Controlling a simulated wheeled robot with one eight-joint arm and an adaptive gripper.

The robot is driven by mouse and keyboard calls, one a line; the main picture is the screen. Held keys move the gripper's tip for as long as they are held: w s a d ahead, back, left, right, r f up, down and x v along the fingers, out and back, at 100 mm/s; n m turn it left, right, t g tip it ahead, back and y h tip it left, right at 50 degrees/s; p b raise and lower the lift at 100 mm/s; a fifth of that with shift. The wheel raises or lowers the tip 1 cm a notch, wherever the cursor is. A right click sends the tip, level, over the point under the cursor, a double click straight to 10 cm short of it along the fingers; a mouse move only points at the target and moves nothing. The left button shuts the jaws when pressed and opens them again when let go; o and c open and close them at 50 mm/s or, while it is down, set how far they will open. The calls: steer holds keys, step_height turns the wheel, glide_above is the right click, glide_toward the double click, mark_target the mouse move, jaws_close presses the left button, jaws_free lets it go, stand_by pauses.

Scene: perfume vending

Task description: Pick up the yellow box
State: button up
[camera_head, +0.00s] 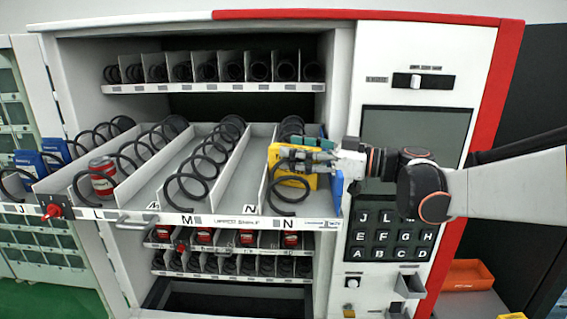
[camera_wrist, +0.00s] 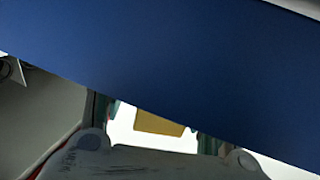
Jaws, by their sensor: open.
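The yellow box (camera_head: 297,181) stands in the rightmost lane of the pulled-out tray, by the letter N, in the head view. My gripper (camera_head: 293,154) reaches in from the right, in front of the box's upper part and hiding some of it. Its fingers are open; I cannot tell whether they touch the box. In the wrist view a small part of the yellow box (camera_wrist: 158,124) shows between the fingers. A large blue surface (camera_wrist: 165,65) covers much of that view and hides the rest of the box.
The tray (camera_head: 232,178) has dividers and black wire coils. A red can (camera_head: 102,177) and blue boxes (camera_head: 30,162) stand in lanes at left. A blue piece (camera_head: 337,190) is at the tray's right end, near the keypad panel (camera_head: 388,235). Lower shelves hold red items.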

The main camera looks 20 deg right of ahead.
steer(key=shift+w+a, duration=0.15)
steer(key=shift+a, duration=0.15)
steer(key=shift+c, duration=0.5)
jaws_close()
steer(key=shift+r, duration=0.1)
